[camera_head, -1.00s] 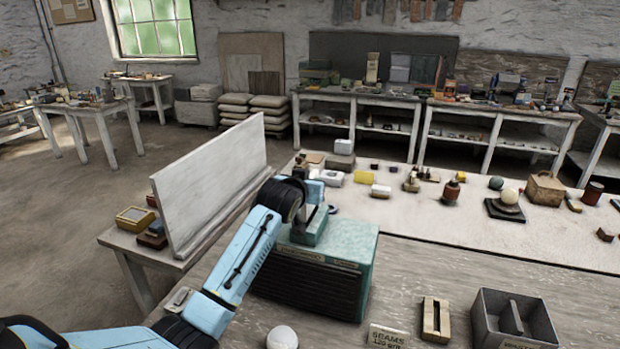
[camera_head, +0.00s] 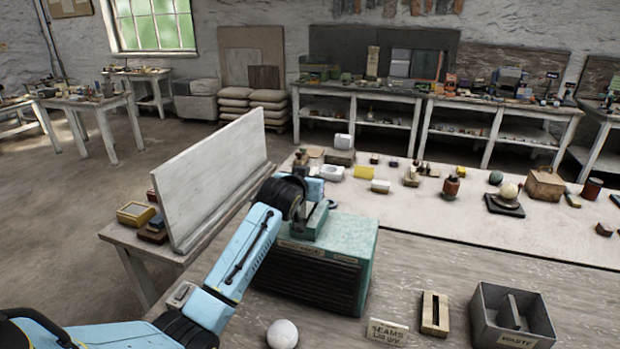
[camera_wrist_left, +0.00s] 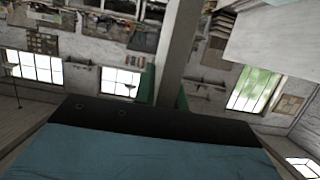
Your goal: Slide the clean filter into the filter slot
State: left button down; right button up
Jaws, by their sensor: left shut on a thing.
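The teal machine box (camera_head: 345,245) with a dark louvred front stands on the near bench. My left gripper (camera_head: 313,212) is right at this housing, shut on a thin pale grey piece that appears to be the clean filter (camera_head: 316,216). In the left wrist view a grey upright strip (camera_wrist_left: 180,50) rises from the dark palm, with green pieces on both sides. I cannot tell how deep the filter sits in the slot. My right gripper is not in view.
A white upright board (camera_head: 215,185) stands left of my arm. A pale sphere (camera_head: 282,333) lies in front of the box. A wooden slotted block (camera_head: 435,314), a small sign (camera_head: 387,332) and a grey waste bin (camera_head: 540,330) are to the right. Clear bench lies between.

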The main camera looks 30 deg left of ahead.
pick_arm(q)
jog(key=shift+p, duration=0.65)
dwell(1.0)
jog(key=shift+f+b, duration=1.4)
jog(key=shift+f, duration=1.15)
jog(key=c, duration=1.4)
grip_release()
jog(key=shift+o, duration=0.2)
jog(key=shift+r, duration=0.1)
jog(key=shift+r+p, duration=1.95)
jog(key=shift+p, duration=0.3)
